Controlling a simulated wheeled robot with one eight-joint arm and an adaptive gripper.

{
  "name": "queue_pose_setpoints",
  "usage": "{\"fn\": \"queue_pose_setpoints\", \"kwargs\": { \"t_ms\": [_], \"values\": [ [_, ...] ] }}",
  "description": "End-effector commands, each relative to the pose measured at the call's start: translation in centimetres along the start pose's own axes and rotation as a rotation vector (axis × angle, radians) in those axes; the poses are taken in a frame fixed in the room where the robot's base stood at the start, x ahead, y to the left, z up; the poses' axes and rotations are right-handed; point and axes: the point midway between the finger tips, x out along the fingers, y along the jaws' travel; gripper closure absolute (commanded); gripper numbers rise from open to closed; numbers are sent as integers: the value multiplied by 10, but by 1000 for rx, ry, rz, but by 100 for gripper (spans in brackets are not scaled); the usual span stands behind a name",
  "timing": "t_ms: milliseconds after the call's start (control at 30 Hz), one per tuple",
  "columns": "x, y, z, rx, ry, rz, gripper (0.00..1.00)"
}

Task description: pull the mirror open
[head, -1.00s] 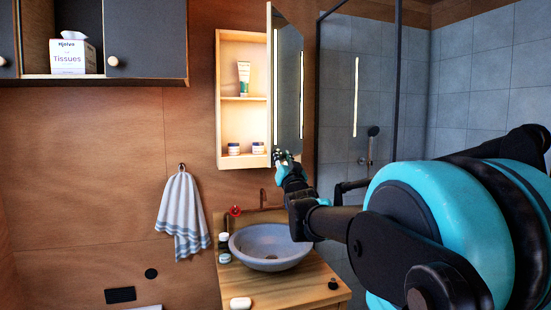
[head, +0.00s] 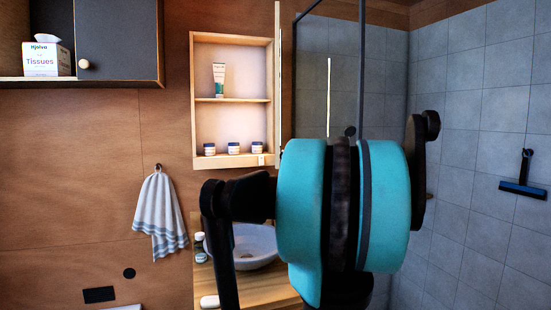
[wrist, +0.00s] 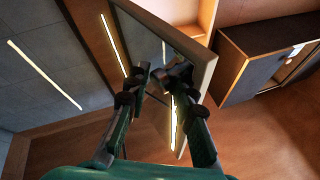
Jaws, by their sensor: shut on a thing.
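The mirror (head: 277,85) is the hinged door of a lit wooden wall cabinet (head: 193,100). In the head view it stands open, nearly edge-on, at the cabinet's right side. In the wrist view its glass (wrist: 150,43) and pale frame slant across the middle, with light strips reflected in it. My gripper (wrist: 158,80) is shut on the mirror at its edge; the exact contact is hard to make out. In the head view my own arm hides the gripper and the mirror's lower end.
The cabinet holds a tube (head: 219,78) and small jars (head: 233,148). Below, a basin (head: 254,244) on a wooden counter (head: 266,285) is partly hidden by my arm. A towel (head: 160,215) hangs left. A tiled shower with a glass panel (head: 328,60) stands right.

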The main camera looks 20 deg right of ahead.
Motion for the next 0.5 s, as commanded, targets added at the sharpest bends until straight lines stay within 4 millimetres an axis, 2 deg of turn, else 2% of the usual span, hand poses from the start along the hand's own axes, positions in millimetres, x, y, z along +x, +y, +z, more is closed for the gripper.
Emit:
{"fn": "queue_pose_setpoints", "kwargs": {
  "t_ms": [33,200,500],
  "values": [
    [-6,9,1,-1,-13,-11,100],
    [-15,28,-8,23,-30,-72,100],
    [-23,48,-17,52,-52,-144,100]
  ]
}}
